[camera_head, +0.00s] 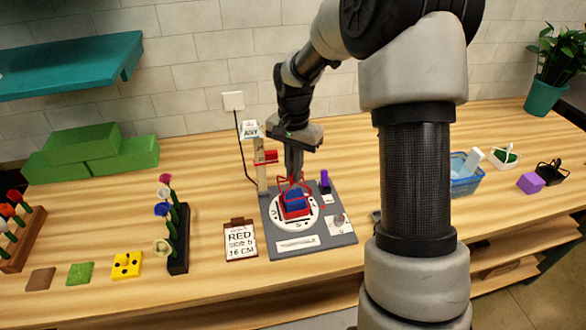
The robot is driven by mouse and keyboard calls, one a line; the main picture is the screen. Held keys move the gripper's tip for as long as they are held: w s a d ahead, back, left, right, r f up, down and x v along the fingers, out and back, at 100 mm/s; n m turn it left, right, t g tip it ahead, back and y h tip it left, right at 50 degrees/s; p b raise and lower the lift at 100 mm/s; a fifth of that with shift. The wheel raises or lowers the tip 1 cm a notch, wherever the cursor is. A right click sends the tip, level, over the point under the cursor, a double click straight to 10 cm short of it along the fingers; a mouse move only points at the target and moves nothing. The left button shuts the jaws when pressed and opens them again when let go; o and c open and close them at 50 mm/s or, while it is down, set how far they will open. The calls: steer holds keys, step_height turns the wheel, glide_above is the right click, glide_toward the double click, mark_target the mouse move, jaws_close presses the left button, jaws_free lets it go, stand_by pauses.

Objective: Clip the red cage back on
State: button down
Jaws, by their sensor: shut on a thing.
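The red cage (281,185) is a thin red wire frame above a blue block (296,197). The block sits in a red base (294,213) on a round white turntable (315,215). My gripper (294,177) points straight down over the turntable and is shut on the red cage near its top. The cage is around the upper part of the block. I cannot tell whether its lower edge touches the red base. The gripper's fingers hide part of the cage's top.
A grey station plate (318,241) carries the turntable, with a post (262,178) behind it and a purple piece (325,176) to the right. My arm blocks the right middle.

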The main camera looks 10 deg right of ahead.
steer(key=shift+f+b, duration=1.55)
steer(key=shift+f, duration=0.7)
steer(key=shift+f+b, duration=0.15)
steer(key=shift+b, duration=0.15)
stand_by(0.4)
steer(key=c, duration=1.3)
jaws_free()
steer(key=shift+c, duration=0.2)
steer(key=shift+r, duration=0.2)
steer(key=shift+r+p, duration=1.5)
steer(key=shift+r, duration=0.6)
steer(key=shift+c, duration=0.2)
